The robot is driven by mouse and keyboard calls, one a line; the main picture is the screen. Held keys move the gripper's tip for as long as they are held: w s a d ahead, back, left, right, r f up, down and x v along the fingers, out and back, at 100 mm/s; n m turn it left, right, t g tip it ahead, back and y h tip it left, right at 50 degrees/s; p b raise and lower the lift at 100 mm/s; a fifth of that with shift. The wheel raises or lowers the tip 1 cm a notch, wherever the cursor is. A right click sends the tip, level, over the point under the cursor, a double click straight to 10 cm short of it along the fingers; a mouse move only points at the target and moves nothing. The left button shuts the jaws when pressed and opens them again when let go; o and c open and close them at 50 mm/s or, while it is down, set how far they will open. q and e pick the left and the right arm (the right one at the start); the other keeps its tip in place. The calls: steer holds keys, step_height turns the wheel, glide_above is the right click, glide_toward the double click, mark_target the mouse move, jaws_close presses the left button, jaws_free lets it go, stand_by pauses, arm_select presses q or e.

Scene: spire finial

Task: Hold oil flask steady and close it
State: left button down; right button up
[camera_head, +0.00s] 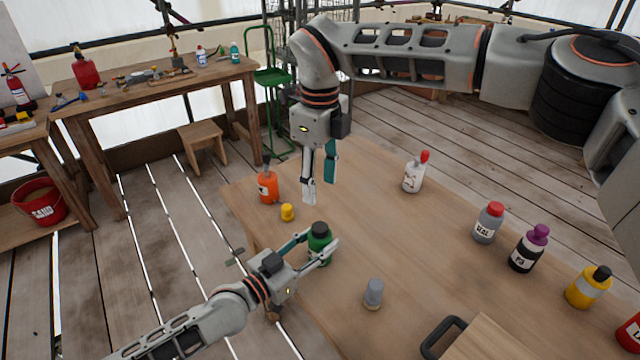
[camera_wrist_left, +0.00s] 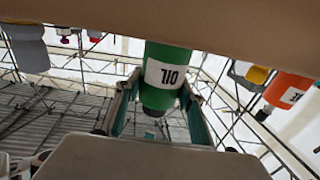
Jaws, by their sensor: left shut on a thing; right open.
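The green oil flask (camera_head: 319,243) stands upright near the left edge of the table, with a dark top. My left gripper (camera_head: 321,249) is shut around its body from the left. In the left wrist view, which is upside down, the flask (camera_wrist_left: 166,77) sits between the fingers with its white OIL label showing. Its dark tip (camera_wrist_left: 153,112) points down there; I cannot tell whether that is a cap or a bare neck. My right gripper (camera_head: 320,190) is open and empty, pointing down above the table, behind the flask.
On the table (camera_head: 420,255), a small yellow piece (camera_head: 287,212) and an orange bottle (camera_head: 268,188) stand behind the flask. A grey piece (camera_head: 373,292) stands in front right. A white bottle (camera_head: 412,178) and several others line the right side. The middle is clear.

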arm_select(q)
steer(key=c, duration=1.2)
jaws_free()
steer(key=v, duration=1.2)
